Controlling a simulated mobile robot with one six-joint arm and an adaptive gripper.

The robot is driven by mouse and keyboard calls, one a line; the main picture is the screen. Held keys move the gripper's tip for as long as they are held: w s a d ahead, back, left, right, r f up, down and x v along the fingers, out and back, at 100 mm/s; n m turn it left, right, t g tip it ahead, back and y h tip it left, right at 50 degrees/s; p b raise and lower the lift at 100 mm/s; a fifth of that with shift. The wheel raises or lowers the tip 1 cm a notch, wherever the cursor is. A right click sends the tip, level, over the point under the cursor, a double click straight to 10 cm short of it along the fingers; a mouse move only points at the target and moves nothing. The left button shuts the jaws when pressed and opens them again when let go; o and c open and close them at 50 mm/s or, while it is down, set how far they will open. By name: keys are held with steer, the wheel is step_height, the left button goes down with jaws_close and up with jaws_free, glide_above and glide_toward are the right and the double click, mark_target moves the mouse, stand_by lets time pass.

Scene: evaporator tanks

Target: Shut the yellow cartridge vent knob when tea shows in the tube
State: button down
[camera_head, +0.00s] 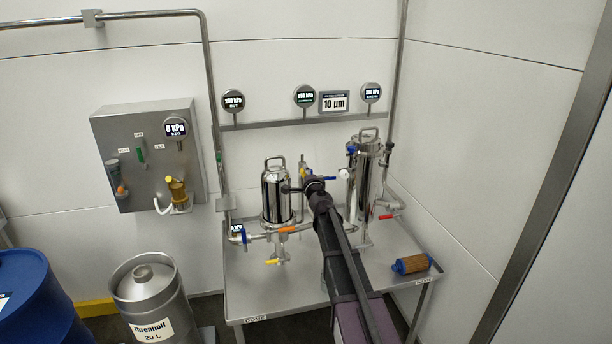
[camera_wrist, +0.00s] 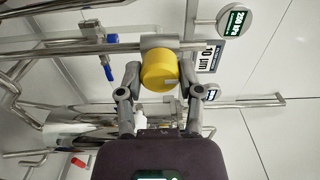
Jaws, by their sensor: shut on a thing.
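In the wrist view a yellow knob (camera_wrist: 159,70) sits between the two fingers of my gripper (camera_wrist: 160,88), under a grey collar on a steel pipe. The gripper is shut on this knob. In the head view my gripper (camera_head: 315,186) is between the domed steel vessel and the taller steel housing (camera_head: 364,180), and my arm hides the knob. The part held looks like the cartridge vent knob, though its label does not show. I cannot tell whether tea shows in any tube.
The domed vessel (camera_head: 276,195) stands left of my gripper on the steel table (camera_head: 245,290). Blue, orange and red valve handles surround the pipework. A keg (camera_head: 147,290) and a blue drum (camera_head: 35,300) stand left.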

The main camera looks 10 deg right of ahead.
steer(key=shift+w, duration=0.1)
steer(key=shift+c, duration=1.3)
jaws_free()
steer(key=shift+s, duration=0.2)
steer(key=s, duration=1.1)
steer(key=shift+s, duration=0.35)
